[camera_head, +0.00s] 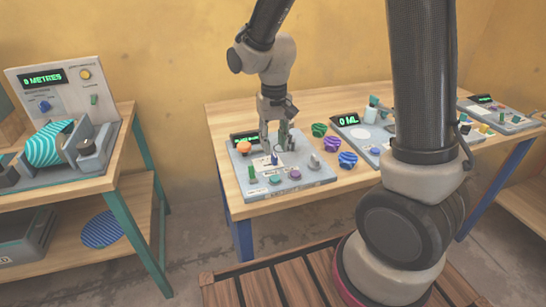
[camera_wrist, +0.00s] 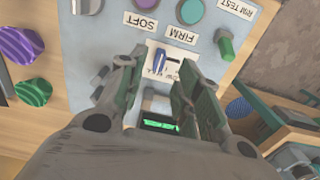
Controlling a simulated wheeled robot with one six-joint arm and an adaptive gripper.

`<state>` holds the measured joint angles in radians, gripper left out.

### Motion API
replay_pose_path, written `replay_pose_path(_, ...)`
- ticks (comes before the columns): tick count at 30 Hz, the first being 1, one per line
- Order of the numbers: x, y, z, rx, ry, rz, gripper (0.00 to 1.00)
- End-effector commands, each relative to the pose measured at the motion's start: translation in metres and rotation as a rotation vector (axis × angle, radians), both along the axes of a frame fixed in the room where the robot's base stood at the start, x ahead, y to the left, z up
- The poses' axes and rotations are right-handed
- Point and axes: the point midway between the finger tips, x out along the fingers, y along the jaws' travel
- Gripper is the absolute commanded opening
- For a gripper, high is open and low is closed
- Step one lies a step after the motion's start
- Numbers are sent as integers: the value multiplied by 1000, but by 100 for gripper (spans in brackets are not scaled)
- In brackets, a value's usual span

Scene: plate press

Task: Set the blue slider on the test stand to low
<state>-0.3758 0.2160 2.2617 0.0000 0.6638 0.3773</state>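The test stand (camera_head: 311,178) is a grey panel on the wooden table, with knobs, switches and a display. Its blue slider (camera_head: 274,159) stands in a white plate near the panel's middle. In the wrist view the blue slider (camera_wrist: 158,58) sits towards one end of its slot; the small lettering beside it is not readable. My gripper (camera_head: 275,145) is above the panel, pointing down at the slider. In the wrist view my gripper (camera_wrist: 157,68) is open, with one finger either side of the slider and visible gaps between. Contact is not seen.
Another device (camera_head: 362,133) reading 0 ML stands farther right. A separate bench (camera_head: 100,185) is at left.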

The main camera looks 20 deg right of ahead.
Motion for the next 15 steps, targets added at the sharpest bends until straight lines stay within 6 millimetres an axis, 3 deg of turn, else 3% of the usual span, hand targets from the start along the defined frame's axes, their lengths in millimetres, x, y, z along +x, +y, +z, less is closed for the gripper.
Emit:
replay_pose_path(6,-1,0,-37,-2,4,1,34)
replay_pose_path(15,0,0,-53,0,0,1,34)
